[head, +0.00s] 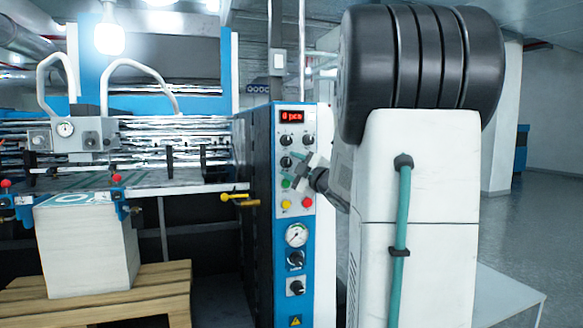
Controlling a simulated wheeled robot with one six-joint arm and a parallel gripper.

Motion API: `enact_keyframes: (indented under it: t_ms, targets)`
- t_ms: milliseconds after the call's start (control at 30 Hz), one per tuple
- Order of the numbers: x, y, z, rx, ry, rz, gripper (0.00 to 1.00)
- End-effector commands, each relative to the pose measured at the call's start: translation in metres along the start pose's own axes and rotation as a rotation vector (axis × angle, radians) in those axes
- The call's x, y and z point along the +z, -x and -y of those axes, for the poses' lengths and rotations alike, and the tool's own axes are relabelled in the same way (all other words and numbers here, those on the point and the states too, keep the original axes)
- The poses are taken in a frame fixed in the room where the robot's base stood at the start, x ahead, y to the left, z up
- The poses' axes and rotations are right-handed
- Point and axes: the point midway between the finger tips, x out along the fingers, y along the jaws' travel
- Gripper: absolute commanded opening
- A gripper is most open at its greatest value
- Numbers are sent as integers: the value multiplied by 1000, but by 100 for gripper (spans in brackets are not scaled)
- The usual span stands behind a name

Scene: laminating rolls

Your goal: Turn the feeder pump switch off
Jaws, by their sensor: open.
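The blue and white control panel (294,225) stands at the middle of the head view. It carries several black rotary knobs, including an upper pair below the red display, one at the left (286,162), and two lower ones (295,261) (297,287). The labels are too small to read, so I cannot tell which is the feeder pump switch. My gripper (303,170) is open in front of the upper panel, beside the left knob and the green button (287,183). It hides part of the panel. I cannot tell whether it touches anything.
A red display (291,116), yellow (286,204) and red (307,203) buttons and a gauge (296,235) share the panel. A yellow-handled lever (238,197) sticks out at its left. A paper stack (85,250) sits on a wooden pallet (150,290). Open floor lies at the right.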

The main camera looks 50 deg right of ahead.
Motion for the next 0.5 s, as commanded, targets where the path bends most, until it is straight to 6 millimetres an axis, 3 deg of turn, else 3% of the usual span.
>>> enact_keyframes:
  t_ms: [500]
  targets:
    - [0,70,0,0,0,1,48]
